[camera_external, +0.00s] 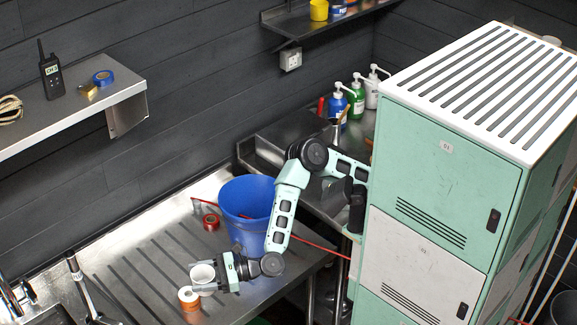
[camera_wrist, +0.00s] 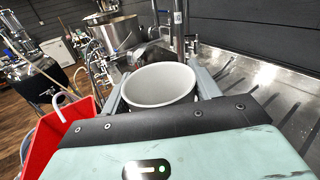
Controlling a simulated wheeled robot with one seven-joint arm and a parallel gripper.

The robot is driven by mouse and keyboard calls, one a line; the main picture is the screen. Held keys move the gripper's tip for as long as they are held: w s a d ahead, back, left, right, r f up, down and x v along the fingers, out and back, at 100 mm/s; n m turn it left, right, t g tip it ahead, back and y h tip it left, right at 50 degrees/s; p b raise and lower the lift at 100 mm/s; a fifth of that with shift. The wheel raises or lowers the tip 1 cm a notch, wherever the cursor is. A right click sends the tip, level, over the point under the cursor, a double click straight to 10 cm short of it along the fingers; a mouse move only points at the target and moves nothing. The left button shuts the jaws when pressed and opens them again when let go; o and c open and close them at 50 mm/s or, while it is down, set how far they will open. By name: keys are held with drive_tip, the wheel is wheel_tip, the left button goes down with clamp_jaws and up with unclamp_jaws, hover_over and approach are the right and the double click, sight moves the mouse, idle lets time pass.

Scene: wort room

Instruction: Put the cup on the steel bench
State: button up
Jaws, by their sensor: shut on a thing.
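The cup (camera_external: 203,274) is white and round. It is between the fingers of my gripper (camera_external: 222,273) at the end of my outstretched arm, over the steel bench (camera_external: 150,262). In the wrist view the cup (camera_wrist: 160,85) is upright, with its open mouth towards the camera, and the gripper's fingers (camera_wrist: 160,92) press on its left and right sides. The steel bench (camera_wrist: 262,100) shows its ridged top at the right of the wrist view. I cannot tell whether the cup's bottom touches the bench.
A blue bucket (camera_external: 245,212) and a red tape roll (camera_external: 211,222) are behind on the bench. The ridged bench area left of the cup is clear. A red bin (camera_wrist: 65,128) shows at left in the wrist view.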

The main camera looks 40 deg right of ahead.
drive_tip(key=w+d+r+m+t+h+b, duration=0.2)
drive_tip(key=w+d+r+m+t+h, duration=0.25)
drive_tip(key=w+d, duration=0.5)
drive_tip(key=w+d+r+m+t+h+b, duration=0.1)
drive_tip(key=w+d+r+m+t+h, duration=0.3)
drive_tip(key=w+d, duration=0.6)
drive_tip(key=shift+g+h, duration=0.25)
drive_tip(key=shift+h, duration=0.3)
drive_tip(key=f, duration=0.9)
drive_tip(key=f+p, duration=0.1)
drive_tip(key=f, duration=0.9)
drive_tip(key=a+f+p, duration=0.1)
drive_tip(key=f, duration=0.8)
drive_tip(key=shift+w+f, duration=0.3)
drive_tip(key=shift+w, duration=0.1)
drive_tip(key=shift+f+b, duration=0.2)
drive_tip(key=shift+b, duration=0.1)
drive_tip(key=o, duration=1)
drive_tip(key=shift+c, duration=0.2)
drive_tip(key=shift+r, duration=0.1)
